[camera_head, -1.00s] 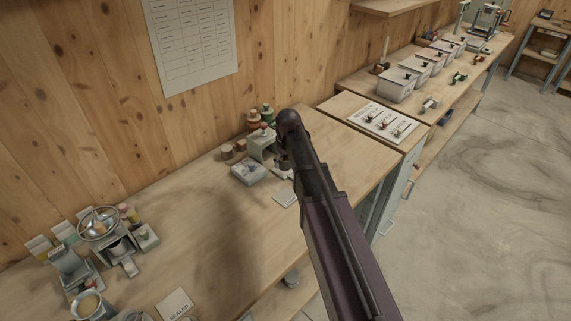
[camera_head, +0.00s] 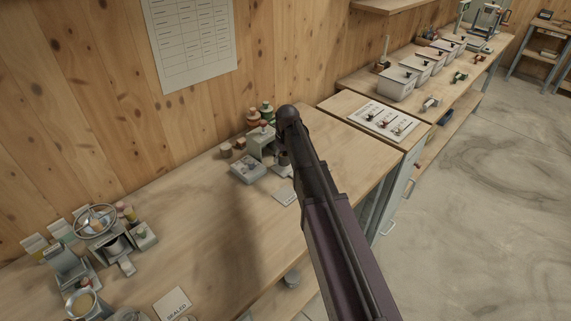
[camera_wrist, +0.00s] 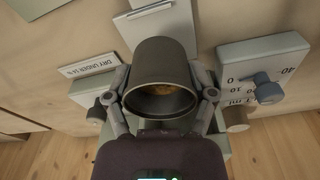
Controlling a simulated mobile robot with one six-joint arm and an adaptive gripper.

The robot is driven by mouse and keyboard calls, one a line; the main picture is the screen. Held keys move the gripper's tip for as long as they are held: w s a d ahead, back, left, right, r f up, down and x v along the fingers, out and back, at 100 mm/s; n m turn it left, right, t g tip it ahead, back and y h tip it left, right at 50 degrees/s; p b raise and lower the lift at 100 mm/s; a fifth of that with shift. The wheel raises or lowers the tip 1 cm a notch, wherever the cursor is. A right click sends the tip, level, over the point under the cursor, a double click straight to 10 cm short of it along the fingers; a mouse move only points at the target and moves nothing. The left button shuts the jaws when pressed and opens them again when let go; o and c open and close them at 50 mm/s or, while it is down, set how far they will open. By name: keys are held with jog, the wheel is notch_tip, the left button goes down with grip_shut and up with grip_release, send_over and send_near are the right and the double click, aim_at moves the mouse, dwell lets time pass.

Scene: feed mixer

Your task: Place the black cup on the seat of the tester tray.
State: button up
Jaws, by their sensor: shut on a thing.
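My gripper (camera_wrist: 165,95) is shut on the black cup (camera_wrist: 165,62), with one finger on each side of it. The cup's mouth faces the wrist camera, and brown stuff shows inside. The grey tester (camera_head: 262,142) stands on the bench close to my gripper in the head view. In the wrist view, grey-green parts (camera_wrist: 219,146) show behind and below the cup. The cup and gripper hide much of the middle, so I cannot tell the tray's seat or whether the cup touches it. My arm hides most of the gripper in the head view.
A grey dial box (camera_wrist: 265,72) is right of the cup in the wrist view. A "DRY UNDER" label (camera_wrist: 90,66) is left. A pale plate (camera_wrist: 152,28) is above. Green and red-topped bottles (camera_head: 259,114) stand behind the tester. The bench middle (camera_head: 200,215) is clear.

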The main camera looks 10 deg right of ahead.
jog(key=shift+f+b, duration=0.65)
jog(key=shift+f, duration=0.35)
jog(key=shift+f, duration=0.1)
jog(key=o, duration=1.1)
jog(key=shift+c, duration=0.2)
notch_tip(320, 180, up, 12)
jog(key=s+p, duration=0.1)
jog(key=p, duration=1.1)
jog(key=shift+s+d, duration=0.15)
jog(key=shift+d, duration=0.1)
